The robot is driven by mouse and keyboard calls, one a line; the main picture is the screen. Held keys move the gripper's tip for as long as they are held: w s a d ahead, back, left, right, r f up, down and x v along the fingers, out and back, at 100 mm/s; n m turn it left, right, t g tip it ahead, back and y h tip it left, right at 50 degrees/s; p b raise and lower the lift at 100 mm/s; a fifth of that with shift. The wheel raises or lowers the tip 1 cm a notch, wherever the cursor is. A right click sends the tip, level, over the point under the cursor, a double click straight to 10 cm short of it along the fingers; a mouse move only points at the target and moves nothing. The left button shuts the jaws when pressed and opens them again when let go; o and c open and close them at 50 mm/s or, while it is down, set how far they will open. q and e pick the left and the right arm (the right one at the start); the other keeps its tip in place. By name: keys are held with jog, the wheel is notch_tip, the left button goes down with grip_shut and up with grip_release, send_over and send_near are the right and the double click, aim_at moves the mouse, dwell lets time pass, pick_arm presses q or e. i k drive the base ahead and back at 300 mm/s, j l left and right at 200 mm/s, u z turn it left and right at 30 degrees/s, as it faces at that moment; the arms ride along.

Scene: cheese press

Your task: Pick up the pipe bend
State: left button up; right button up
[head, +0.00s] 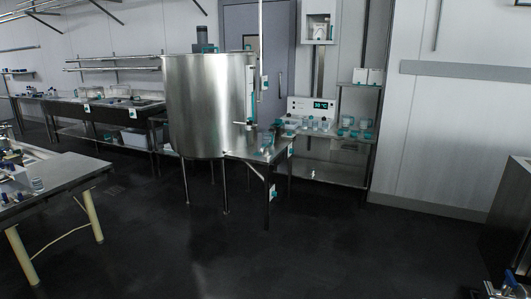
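I cannot make out a pipe bend for certain in the head view. Several small metal and blue-handled fittings (12,196) lie on the steel table at the left edge, too small and cut off to tell apart. More metal parts with a blue piece (505,287) show at the bottom right corner, mostly out of frame. Neither of my grippers can be made out in this view.
A large steel vat (195,105) on legs stands in the middle, with a small steel side table (258,154) on its right. The left table (75,170) has cream legs. A dark steel unit (510,220) stands at right. The dark floor (320,245) between is clear.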

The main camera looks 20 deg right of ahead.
aim_at(264, 147)
jog(key=i+l+z, duration=0.4)
jog(key=i+l, duration=0.2)
jog(key=i+l+z, duration=0.4)
jog(key=i+l, duration=0.2)
jog(key=i+u, duration=0.4)
jog(key=i, duration=0.25)
jog(key=i+l+u, duration=0.2)
jog(key=i+u, duration=0.25)
jog(key=i, duration=0.2)
jog(key=i+j+u, duration=0.1)
jog(key=i+u, duration=0.2)
jog(key=i, duration=0.4)
jog(key=i+u, duration=0.35)
jog(key=i, duration=0.35)
